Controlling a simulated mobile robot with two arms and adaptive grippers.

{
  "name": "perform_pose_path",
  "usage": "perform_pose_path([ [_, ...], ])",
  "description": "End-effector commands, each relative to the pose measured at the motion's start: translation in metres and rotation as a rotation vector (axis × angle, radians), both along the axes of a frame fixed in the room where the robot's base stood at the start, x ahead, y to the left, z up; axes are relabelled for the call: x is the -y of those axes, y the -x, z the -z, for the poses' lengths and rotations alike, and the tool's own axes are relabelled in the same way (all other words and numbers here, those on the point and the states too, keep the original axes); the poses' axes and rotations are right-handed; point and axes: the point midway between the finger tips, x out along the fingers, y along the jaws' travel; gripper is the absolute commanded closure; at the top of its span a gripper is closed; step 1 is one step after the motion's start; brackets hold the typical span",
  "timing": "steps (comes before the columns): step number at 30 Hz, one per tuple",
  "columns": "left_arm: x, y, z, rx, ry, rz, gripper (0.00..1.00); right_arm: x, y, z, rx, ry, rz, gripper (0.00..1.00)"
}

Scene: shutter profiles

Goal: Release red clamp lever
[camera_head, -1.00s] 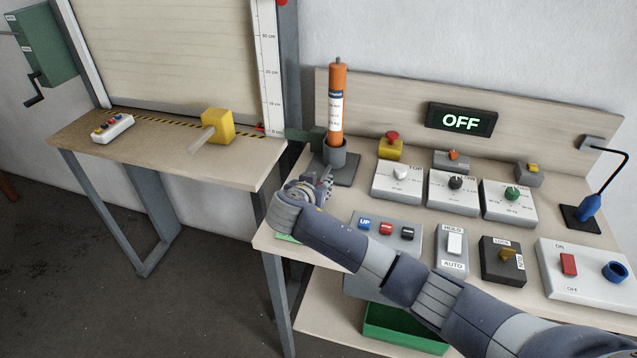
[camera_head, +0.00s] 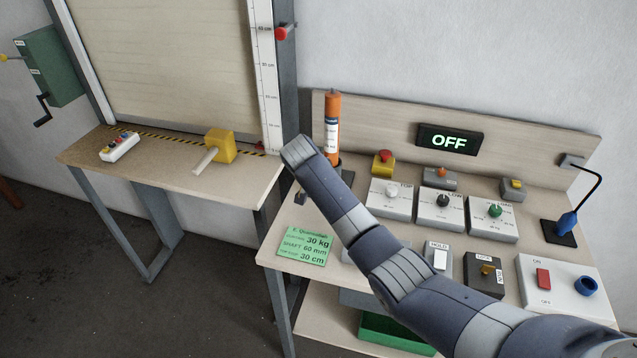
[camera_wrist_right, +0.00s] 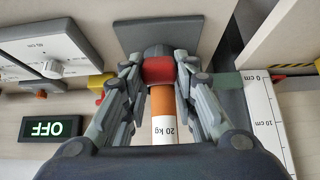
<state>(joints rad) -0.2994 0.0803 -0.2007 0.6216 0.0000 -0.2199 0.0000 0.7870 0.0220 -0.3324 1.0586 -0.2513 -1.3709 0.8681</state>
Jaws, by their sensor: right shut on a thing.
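The orange cylinder (camera_head: 332,112) stands upright in its holder at the back left of the right-hand bench. In the right wrist view the orange cylinder (camera_wrist_right: 163,105) carries a "20 kg" label. A red piece (camera_wrist_right: 158,70), apparently the clamp lever, shows in front of the dark holder. My right gripper (camera_wrist_right: 158,78) is shut on this red piece, with a finger on either side. In the head view my right wrist covers the gripper, the red piece and most of the holder. My left gripper is not in view.
Control boxes with knobs and switches (camera_head: 443,207) fill the bench to the right. An OFF display (camera_head: 450,140) hangs on the backboard. A green card (camera_head: 305,246) lies at the front left. A red knob (camera_head: 284,33) sits on the post above the left table (camera_head: 90,160).

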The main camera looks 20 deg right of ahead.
Motion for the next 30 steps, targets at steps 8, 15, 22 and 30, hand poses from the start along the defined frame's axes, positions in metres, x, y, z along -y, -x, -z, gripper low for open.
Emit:
perform_pose_path([
  [8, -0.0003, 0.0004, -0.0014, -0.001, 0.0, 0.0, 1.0, 0.0063, -0.0081, -0.0099, 0.018, 0.007, 0.002, 1.0],
  [15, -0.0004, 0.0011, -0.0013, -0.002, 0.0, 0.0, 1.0, 0.0071, -0.0087, -0.0109, 0.02, 0.008, 0.003, 1.0],
  [22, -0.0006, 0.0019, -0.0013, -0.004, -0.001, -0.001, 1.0, 0.0072, -0.0085, -0.0106, 0.019, 0.007, 0.003, 0.56],
  [30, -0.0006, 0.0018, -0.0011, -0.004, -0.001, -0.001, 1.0, 0.0049, -0.0064, -0.0068, 0.011, 0.004, 0.002, 0.53],
])
